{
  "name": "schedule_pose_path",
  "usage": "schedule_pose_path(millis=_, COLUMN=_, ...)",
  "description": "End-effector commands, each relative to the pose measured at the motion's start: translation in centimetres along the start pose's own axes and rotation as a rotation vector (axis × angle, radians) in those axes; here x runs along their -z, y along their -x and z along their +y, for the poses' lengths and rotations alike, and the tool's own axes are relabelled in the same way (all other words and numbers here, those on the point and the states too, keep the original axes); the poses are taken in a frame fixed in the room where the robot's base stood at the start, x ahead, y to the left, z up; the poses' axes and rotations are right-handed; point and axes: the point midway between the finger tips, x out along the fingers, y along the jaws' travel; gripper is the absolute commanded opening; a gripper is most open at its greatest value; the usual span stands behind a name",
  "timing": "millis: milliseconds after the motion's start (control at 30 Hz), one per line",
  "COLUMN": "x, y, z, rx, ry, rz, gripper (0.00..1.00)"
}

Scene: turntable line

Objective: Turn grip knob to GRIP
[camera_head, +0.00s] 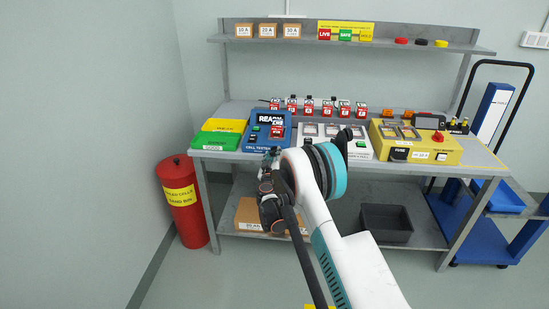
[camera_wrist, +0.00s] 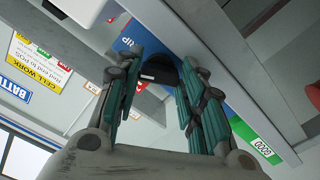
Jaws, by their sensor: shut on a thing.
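The grip knob (camera_wrist: 158,70) is black and sits on the blue front of the cell tester (camera_wrist: 127,37). Part of a white label beside the knob shows upside down; its full word and the knob's pointer setting cannot be made out. My gripper (camera_wrist: 160,78) has its teal-padded fingers on both sides of the knob, shut on it. In the head view, the blue cell tester (camera_head: 256,139) stands left of the bench's middle. My gripper (camera_head: 271,158) is at its lower front edge. The knob is hidden there behind my arm.
Green and yellow trays (camera_head: 216,141) stand left of the tester. A white unit (camera_head: 309,132) and a yellow unit (camera_head: 447,149) stand to its right. A red sand bin (camera_head: 182,215) is on the floor at left. A shelf (camera_head: 300,40) runs above the bench.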

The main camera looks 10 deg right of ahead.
Motion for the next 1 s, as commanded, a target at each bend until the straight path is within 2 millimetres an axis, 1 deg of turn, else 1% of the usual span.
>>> schedule_pose_path(millis=600, x=0.02, y=0.02, z=-0.21, rx=0.001, ry=-0.411, rz=0.000, gripper=0.12)
schedule_pose_path(millis=800, x=0.03, y=0.02, z=-0.23, rx=0.001, ry=-0.491, rz=0.000, gripper=0.12)
schedule_pose_path(millis=1000, x=0.04, y=0.03, z=-0.25, rx=0.001, ry=-0.523, rz=0.000, gripper=0.12)
